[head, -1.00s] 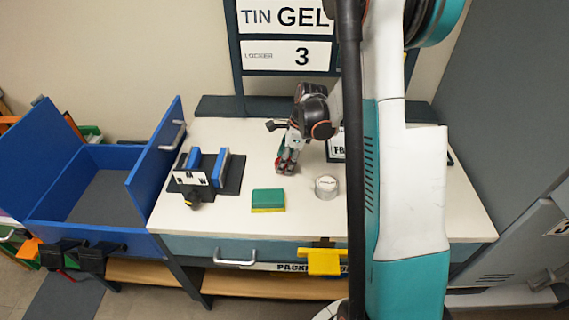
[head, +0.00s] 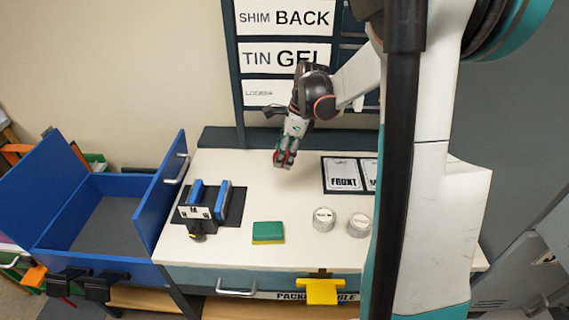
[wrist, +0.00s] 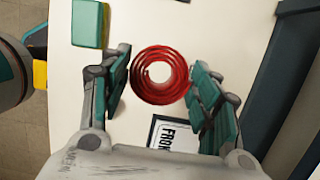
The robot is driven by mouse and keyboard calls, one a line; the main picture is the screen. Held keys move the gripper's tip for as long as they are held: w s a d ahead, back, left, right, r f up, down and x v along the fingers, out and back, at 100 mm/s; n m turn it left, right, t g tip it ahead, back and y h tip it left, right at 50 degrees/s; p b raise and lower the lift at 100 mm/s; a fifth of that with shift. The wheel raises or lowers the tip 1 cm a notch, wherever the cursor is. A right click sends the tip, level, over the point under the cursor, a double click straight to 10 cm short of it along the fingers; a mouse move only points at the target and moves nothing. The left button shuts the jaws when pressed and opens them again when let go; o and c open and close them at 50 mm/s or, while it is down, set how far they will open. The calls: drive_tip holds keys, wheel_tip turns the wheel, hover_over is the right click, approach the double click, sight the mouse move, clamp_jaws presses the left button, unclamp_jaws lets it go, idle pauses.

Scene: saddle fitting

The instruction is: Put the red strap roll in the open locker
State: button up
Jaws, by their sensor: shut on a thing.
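The red strap roll (wrist: 160,97) is a red spiral coil between the two finger pads in the wrist view. My gripper (wrist: 162,88) is shut on it. In the head view my gripper (head: 284,158) points down over the back part of the white worktable, with a bit of red at its fingertips. The roll appears to be held above the tabletop. A sign on the dark rack reads locker (head: 262,93), with its number hidden by my arm. Grey doors with handles (head: 540,300) stand at the far right. I cannot tell which locker is open.
A green and yellow sponge (head: 268,232), two round tins (head: 324,219) (head: 359,224) and a blue-jawed fixture (head: 208,205) are on the worktable (head: 255,180). A FRONT card (head: 342,174) lies right of my gripper. A blue open box (head: 110,215) stands at left.

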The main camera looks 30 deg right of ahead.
drive_tip(key=shift+r, duration=1.35)
drive_tip(key=s+a+f+n+g+h, duration=0.1)
drive_tip(key=a+f+n, duration=0.5)
drive_tip(key=n, duration=0.6)
drive_tip(key=s+a+f+n+g+h, duration=0.1)
drive_tip(key=a+f+n+g, duration=0.3)
drive_tip(key=a+n, duration=0.7)
drive_tip(key=shift+s+f+n+h, duration=0.3)
drive_tip(key=shift+s+f+n, duration=0.3)
drive_tip(key=shift+f+n, duration=0.45)
